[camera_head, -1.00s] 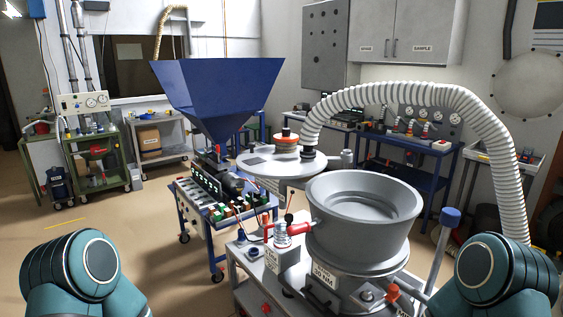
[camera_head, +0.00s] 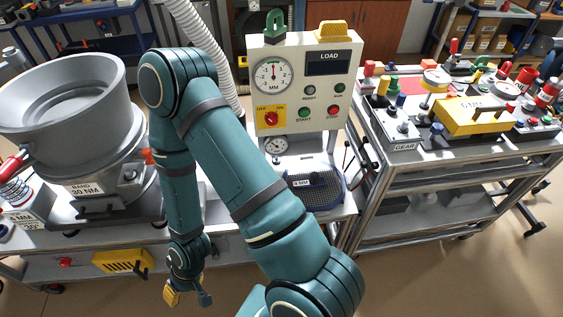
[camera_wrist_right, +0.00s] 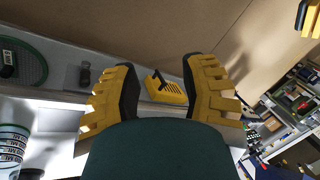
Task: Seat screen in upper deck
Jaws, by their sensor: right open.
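A round dark mesh screen with a blue rim (camera_head: 328,203) lies on the cart top below the control panel, with a "4 MM" label on it. The grey bowl-shaped deck (camera_head: 62,130) stands at the left, open at the top, on a base marked "BAND 30 NM". My right gripper (camera_head: 188,296) hangs low in front of the cart, between deck and screen and apart from both. In the right wrist view its yellow fingers (camera_wrist_right: 160,80) are spread, with nothing seen between them.
A yellow slotted block (camera_head: 122,262) is on the cart's front; a yellow slotted piece (camera_wrist_right: 167,90) shows in the right wrist view. The control panel (camera_head: 303,88) stands behind the screen. A second cart (camera_head: 440,170) with fixtures is at the right.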

